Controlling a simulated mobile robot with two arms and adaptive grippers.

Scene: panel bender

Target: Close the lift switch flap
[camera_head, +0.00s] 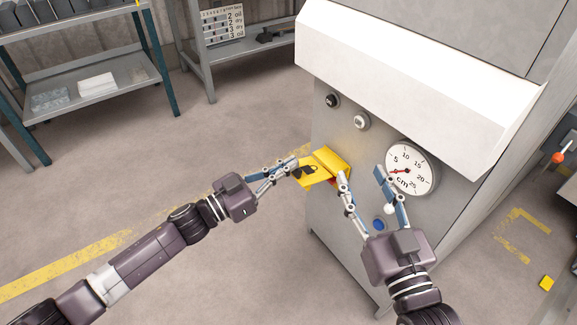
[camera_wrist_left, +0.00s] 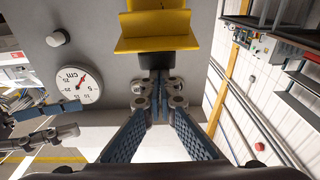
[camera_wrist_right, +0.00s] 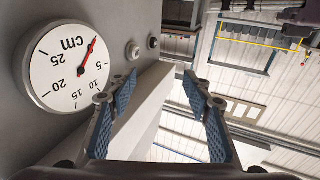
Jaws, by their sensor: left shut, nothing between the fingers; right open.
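The yellow lift switch flap (camera_head: 314,174) sticks out from its yellow housing (camera_head: 333,158) on the grey machine front, showing a dark marking. A bit of red shows beneath it. My left gripper (camera_head: 292,164) is shut and empty, its tips at the flap's left edge; whether they touch it I cannot tell. In the left wrist view the yellow flap (camera_wrist_left: 156,43) lies just beyond the shut fingertips (camera_wrist_left: 158,80). My right gripper (camera_head: 362,175) is open and empty, just right of the housing and in front of the dial. The right wrist view shows its spread fingers (camera_wrist_right: 160,85).
A round cm dial (camera_head: 411,168) sits right of the flap. The machine's white hood (camera_head: 420,80) overhangs the panel. The floor at left is clear.

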